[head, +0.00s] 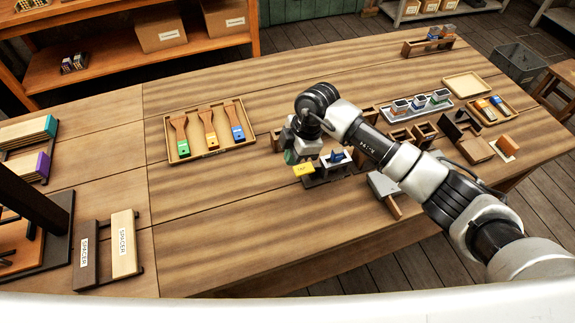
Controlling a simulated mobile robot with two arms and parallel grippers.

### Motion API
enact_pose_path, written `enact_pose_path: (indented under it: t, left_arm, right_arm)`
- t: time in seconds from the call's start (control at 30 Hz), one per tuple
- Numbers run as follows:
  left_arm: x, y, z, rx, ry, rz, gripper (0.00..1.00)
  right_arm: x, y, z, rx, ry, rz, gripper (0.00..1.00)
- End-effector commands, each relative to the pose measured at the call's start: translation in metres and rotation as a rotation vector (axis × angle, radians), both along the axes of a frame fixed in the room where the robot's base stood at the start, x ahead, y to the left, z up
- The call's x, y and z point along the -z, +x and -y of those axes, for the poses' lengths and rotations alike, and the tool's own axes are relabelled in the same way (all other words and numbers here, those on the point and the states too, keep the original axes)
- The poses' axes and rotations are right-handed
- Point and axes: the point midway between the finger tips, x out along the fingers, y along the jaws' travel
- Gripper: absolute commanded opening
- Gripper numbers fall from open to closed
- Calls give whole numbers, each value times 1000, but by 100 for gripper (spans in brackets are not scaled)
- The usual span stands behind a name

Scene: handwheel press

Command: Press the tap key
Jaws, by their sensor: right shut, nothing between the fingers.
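The tap key is a small yellow block (303,169) with dark lettering on top, in the middle of the head view. It sits at the front left of a dark-based device (337,166) with a blue part on top. My right arm comes in from the right, and my right gripper (291,156) points down just behind and left of the yellow key. The gripper is shut with nothing in it. I cannot tell whether its fingertips touch the key or the device. My left gripper is not in view.
A wooden tray (246,144) with several brushes lies left of the device. Two labelled spacer blocks (124,244) stand at the front left. Small wooden boxes (425,130) and trays crowd the right side under my arm. The table front between spacers and key is clear.

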Motion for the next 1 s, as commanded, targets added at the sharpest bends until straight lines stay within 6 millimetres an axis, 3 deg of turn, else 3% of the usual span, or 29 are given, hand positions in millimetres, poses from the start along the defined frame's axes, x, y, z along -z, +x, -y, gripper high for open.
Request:
enact_pose_path:
  t: [0.2,0.5,1.0]
  left_arm:
    - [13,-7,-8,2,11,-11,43]
    - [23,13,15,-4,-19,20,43]
    - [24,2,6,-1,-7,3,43]
  right_arm:
    - [-35,1,-1,-2,2,7,0]
    - [-81,0,-2,-1,3,6,0]
    - [-91,0,-2,-1,2,4,0]
